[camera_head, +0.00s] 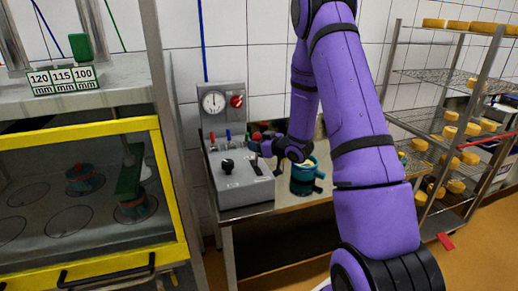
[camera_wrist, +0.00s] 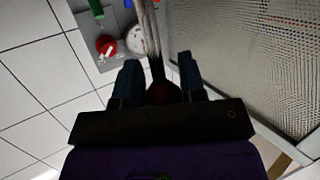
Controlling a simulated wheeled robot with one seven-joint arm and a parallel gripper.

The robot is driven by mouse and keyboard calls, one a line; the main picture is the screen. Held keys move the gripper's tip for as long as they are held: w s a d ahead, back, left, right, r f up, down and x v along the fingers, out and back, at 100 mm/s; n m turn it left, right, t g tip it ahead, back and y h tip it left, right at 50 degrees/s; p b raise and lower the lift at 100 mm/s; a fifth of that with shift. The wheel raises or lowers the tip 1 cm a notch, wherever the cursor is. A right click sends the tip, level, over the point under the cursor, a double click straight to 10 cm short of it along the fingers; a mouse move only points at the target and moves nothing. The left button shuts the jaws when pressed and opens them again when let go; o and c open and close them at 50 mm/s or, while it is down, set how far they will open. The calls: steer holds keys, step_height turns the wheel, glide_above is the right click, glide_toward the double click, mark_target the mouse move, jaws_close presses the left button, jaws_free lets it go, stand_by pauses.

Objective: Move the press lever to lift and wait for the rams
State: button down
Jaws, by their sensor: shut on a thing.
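The grey control console (camera_head: 242,180) stands on a metal table, with a round gauge (camera_head: 213,102), a red knob (camera_head: 237,101), a black knob (camera_head: 227,166) and small coloured levers on it. My gripper (camera_head: 268,149) is at the console's right side. In the wrist view my gripper (camera_wrist: 159,74) is shut on a dark red lever knob (camera_wrist: 161,93) with a metal shaft; the fingers hide part of it. The press at the left shows a display reading 120, 115 and 100 mm (camera_head: 64,79). Red-and-teal moulds (camera_head: 86,179) stand behind its yellow-framed guard (camera_head: 80,127).
A teal mould (camera_head: 304,179) stands on the metal table right of the console, close under my gripper. Wire shelves (camera_head: 440,75) with several yellow cheeses stand at the right. A perforated panel (camera_wrist: 250,60) fills the right of the wrist view.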

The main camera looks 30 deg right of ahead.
steer(key=w+d+f+m+g, duration=0.1)
steer(key=w+d+m+g, duration=0.1)
steer(key=w+g, duration=0.3)
steer(key=shift+w, duration=0.85)
steer(key=c, duration=0.7)
jaws_free()
steer(key=shift+w, duration=0.1)
steer(key=v, duration=1)
steer(key=shift+s+r, duration=0.25)
steer(key=shift+s, duration=0.05)
steer(key=shift+d+r, duration=0.1)
